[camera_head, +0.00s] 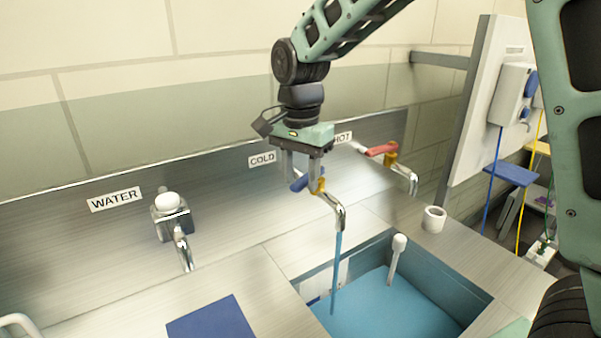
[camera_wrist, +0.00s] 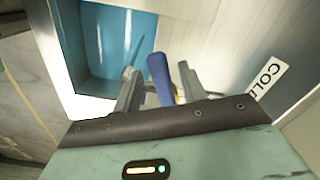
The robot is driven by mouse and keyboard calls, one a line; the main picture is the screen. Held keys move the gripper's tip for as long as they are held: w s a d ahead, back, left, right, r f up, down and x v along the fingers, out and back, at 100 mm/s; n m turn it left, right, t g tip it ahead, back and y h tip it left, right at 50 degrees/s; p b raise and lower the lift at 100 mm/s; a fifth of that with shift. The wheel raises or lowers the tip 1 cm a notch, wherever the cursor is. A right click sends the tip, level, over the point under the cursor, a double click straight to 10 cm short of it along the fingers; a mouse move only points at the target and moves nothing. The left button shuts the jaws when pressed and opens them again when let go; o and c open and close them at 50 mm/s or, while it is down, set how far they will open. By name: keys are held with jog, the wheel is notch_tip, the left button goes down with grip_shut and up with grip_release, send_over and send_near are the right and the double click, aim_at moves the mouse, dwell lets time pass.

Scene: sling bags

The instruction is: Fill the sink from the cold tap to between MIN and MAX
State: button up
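The cold tap (camera_head: 330,197) stands under the COLD label (camera_head: 262,159), and a stream of blue water (camera_head: 336,265) runs from its spout into the sink (camera_head: 455,292). Blue water (camera_head: 385,310) covers the sink's floor. A pale marked panel on the sink's near-left wall is partly hidden, and I cannot read MIN or MAX. The tap's blue lever (camera_wrist: 159,78) lies between the fingers of my gripper (camera_wrist: 155,88) in the wrist view. The fingers are apart, with a gap seen on the lever's sides. In the head view my gripper (camera_head: 303,175) is over the cold tap.
The hot tap (camera_head: 382,152) with a red lever is right of the cold tap. A WATER tap (camera_head: 172,222) is at the left. A white-knobbed rod (camera_head: 397,258) stands in the sink. A white cup (camera_head: 434,219) and a blue mat (camera_head: 213,319) are on the counter.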

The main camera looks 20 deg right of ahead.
grip_shut()
jog(key=shift+w+a+r+m+p, duration=0.1)
jog(key=shift+w+a+m+p, duration=0.1)
jog(key=shift+w+m+p, duration=0.4)
jog(key=shift+w+a+f+m+p, duration=0.1)
jog(key=shift+w+a+m+p, duration=0.2)
jog(key=shift+m+p, duration=0.65)
jog(key=shift+w+a+r+m+p, duration=0.1)
jog(key=shift+w+m+p, duration=0.4)
jog(key=shift+m, duration=0.55)
jog(key=shift+o, duration=1)
grip_release()
notch_tip(320, 180, up, 17)
jog(key=b, duration=0.2)
jog(key=shift+r, duration=0.2)
